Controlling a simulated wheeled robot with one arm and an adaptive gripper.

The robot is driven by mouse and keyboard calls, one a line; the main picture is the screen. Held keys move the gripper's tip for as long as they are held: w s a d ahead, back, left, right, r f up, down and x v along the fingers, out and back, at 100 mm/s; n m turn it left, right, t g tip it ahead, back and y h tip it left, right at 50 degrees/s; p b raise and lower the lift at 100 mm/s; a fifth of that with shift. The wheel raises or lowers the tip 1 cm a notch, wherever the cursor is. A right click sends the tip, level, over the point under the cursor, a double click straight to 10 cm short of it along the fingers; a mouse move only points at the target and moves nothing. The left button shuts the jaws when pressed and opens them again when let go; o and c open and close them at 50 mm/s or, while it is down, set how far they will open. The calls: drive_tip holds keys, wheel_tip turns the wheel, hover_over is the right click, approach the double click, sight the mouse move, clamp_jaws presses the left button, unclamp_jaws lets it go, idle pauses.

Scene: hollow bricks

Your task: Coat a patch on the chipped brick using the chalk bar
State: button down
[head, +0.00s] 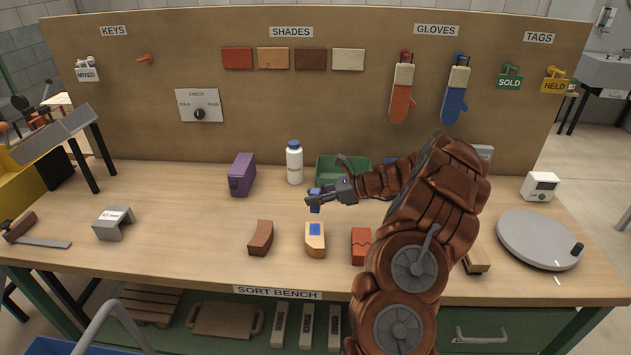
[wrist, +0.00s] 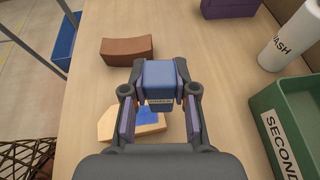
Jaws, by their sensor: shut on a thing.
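The blue chalk bar (head: 316,207) is held in my gripper (head: 318,199). In the wrist view my gripper (wrist: 160,88) is shut on the bar (wrist: 160,74), with a finger on each side. Below it on the bench stands a tan brick (head: 315,248) with an uneven, cut-off corner, apparently the chipped one. It also shows in the wrist view (wrist: 112,125), partly hidden by the bar and fingers. A blue patch (head: 315,229) lies on its top. The bar appears to be above the brick, with a gap between them in the head view.
A curved brown brick (head: 260,238) stands left of the tan one, and a cracked red brick (head: 361,246) right of it. Behind are a purple block (head: 242,175), a white bottle (head: 294,163) and a green bin (head: 335,166). A grey turntable (head: 538,240) sits at right.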

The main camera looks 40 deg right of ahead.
sight(315, 191)
drive_tip(key=shift+r+p, duration=0.95)
drive_tip(key=shift+r, duration=0.85)
